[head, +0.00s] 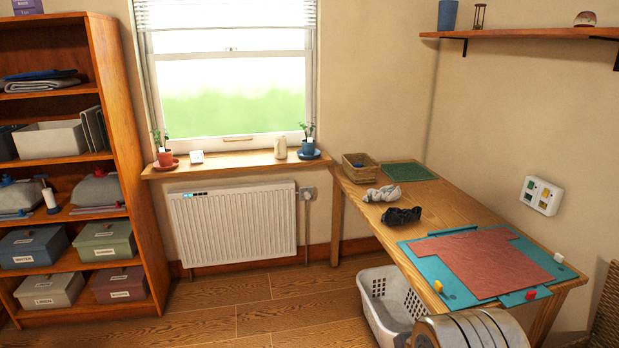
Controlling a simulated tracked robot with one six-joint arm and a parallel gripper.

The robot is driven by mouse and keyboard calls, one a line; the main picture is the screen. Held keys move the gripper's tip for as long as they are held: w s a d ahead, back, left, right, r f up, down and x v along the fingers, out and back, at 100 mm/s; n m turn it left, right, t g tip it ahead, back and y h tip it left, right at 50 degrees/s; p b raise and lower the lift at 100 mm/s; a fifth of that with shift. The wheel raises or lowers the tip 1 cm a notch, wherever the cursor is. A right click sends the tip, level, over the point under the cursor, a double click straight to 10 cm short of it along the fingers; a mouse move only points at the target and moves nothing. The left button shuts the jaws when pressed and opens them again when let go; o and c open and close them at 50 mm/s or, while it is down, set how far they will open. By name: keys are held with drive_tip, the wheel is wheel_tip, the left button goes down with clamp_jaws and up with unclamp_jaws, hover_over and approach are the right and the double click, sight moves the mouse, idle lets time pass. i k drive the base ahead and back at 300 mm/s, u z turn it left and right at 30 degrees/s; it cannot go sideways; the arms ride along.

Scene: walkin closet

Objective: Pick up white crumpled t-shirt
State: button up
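A white crumpled cloth (384,194), which looks like the t-shirt, lies on the wooden table (447,202) near its left edge. It sits between a wicker basket and a black crumpled cloth (401,216). A rounded metallic part at the bottom edge of the head view appears to be mine. My gripper is not in view, so I cannot see whether it is open or shut.
A wicker basket (360,167) and green mat (406,172) are at the table's far end. A white laundry basket (391,303) stands below. Shelves (124,150) stand left; the middle floor is clear.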

sight(387, 193)
drive_tip(key=z, duration=0.1)
drive_tip(key=i, duration=2.2)
drive_tip(key=u, duration=0.7)
drive_tip(key=i, duration=1.25)
drive_tip(key=u, duration=0.4)
